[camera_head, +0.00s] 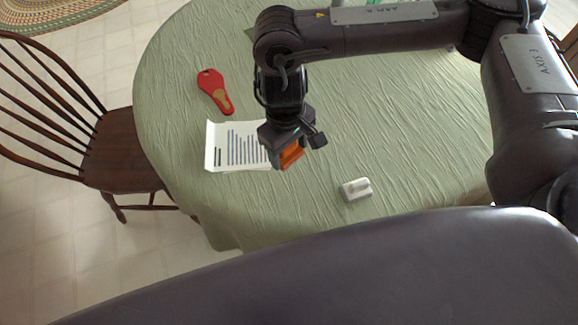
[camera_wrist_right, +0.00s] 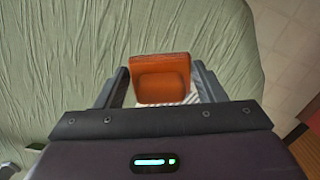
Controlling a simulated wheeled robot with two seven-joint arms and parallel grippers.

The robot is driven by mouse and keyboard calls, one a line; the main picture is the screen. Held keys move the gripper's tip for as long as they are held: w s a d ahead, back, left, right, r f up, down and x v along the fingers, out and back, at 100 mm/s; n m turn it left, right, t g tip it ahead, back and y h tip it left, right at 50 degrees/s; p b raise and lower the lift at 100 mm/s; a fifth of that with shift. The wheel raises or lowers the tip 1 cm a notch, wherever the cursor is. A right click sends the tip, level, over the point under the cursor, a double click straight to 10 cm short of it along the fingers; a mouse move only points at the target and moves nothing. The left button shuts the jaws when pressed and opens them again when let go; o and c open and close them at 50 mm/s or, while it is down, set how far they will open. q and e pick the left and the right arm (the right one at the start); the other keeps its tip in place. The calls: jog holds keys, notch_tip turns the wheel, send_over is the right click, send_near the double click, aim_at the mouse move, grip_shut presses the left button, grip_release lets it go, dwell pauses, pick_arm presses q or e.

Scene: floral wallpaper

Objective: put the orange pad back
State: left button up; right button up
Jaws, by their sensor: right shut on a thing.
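The orange pad (camera_head: 291,154) is between the fingers of my right gripper (camera_head: 291,148), over the right edge of the white printed paper (camera_head: 225,152). In the right wrist view the orange pad (camera_wrist_right: 160,80) fills the gap between the two fingers of the right gripper (camera_wrist_right: 161,88), with some striped white paper showing below it. The right gripper is shut on the pad. The head view does not show clearly whether the pad touches the paper. My left gripper is not in view.
A red key-shaped object (camera_head: 214,90) lies behind the paper on the green tablecloth (camera_head: 400,110). A small white block (camera_head: 356,189) lies to the right, near the front edge. A wooden chair (camera_head: 120,150) stands at the left. Cloth between paper and block is clear.

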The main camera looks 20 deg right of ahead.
aim_at(289, 159)
notch_tip(289, 159, down, 4)
jog(key=shift+f+b, duration=0.2)
jog(key=shift+b, duration=0.15)
jog(key=shift+f+b, duration=0.6)
jog(key=shift+f, duration=1.4)
jog(key=shift+s, duration=0.1)
jog(key=o, duration=1)
jog(key=shift+c, duration=0.2)
jog(key=shift+r, duration=0.1)
jog(key=r+p, duration=0.1)
jog(key=r, duration=0.7)
jog(key=w+r+p, duration=0.1)
jog(key=r, duration=0.3)
jog(key=shift+a+p, duration=0.25)
jog(key=shift+p, duration=0.05)
